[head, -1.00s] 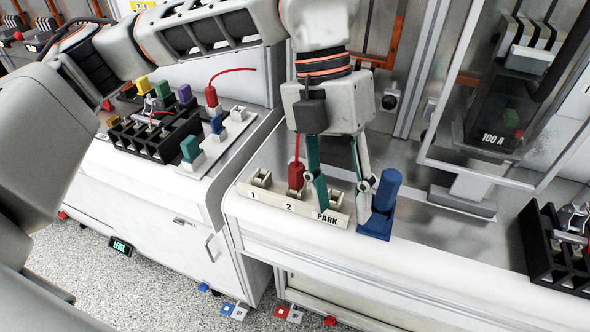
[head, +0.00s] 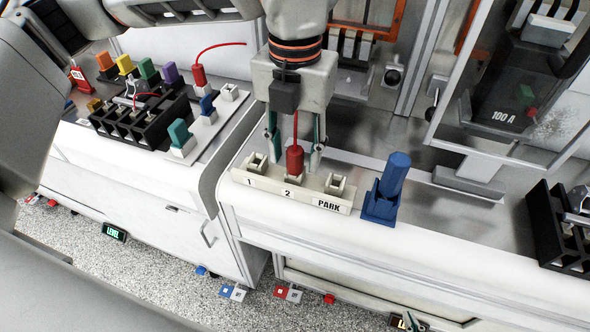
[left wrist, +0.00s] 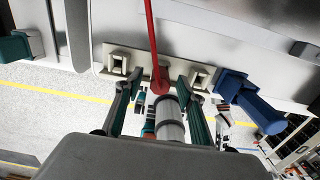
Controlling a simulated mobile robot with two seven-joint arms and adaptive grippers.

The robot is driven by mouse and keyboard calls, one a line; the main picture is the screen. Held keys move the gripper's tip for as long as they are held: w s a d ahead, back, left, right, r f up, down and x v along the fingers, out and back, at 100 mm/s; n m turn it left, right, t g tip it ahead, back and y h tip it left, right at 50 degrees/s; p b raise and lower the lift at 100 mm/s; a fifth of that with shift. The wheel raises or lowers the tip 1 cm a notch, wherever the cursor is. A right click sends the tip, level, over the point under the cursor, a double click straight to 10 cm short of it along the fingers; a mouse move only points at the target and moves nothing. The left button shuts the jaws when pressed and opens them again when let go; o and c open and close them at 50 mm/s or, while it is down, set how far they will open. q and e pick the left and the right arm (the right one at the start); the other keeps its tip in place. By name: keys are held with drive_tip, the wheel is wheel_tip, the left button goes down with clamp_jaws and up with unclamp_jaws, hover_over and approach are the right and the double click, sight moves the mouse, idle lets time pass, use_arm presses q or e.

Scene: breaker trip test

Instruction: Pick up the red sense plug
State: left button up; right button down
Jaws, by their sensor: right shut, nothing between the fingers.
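A red plug (head: 294,159) stands upright in slot 2 of the pale holder block (head: 243,179), its red cable rising from the top. Slot 1 and the PARK slot on either side are empty. My left gripper (head: 293,150) points down at the plug, open, with one teal finger on each side and a gap to it. In the left wrist view, the red plug (left wrist: 160,87) lies between the spread fingers of the left gripper (left wrist: 160,105). Its lower part is hard to make out there.
A blue handle on a base (head: 387,190) stands just right of the holder. Another red plug (head: 198,76) with a cable stands on the left bench, near a black terminal block (head: 140,122). A clear-panelled guard (head: 480,155) and 100 A breaker (head: 510,90) are right.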

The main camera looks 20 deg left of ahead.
use_arm(q)
drive_tip(key=shift+f, duration=0.5)
clamp_jaws()
drive_tip(key=shift+r, duration=0.1)
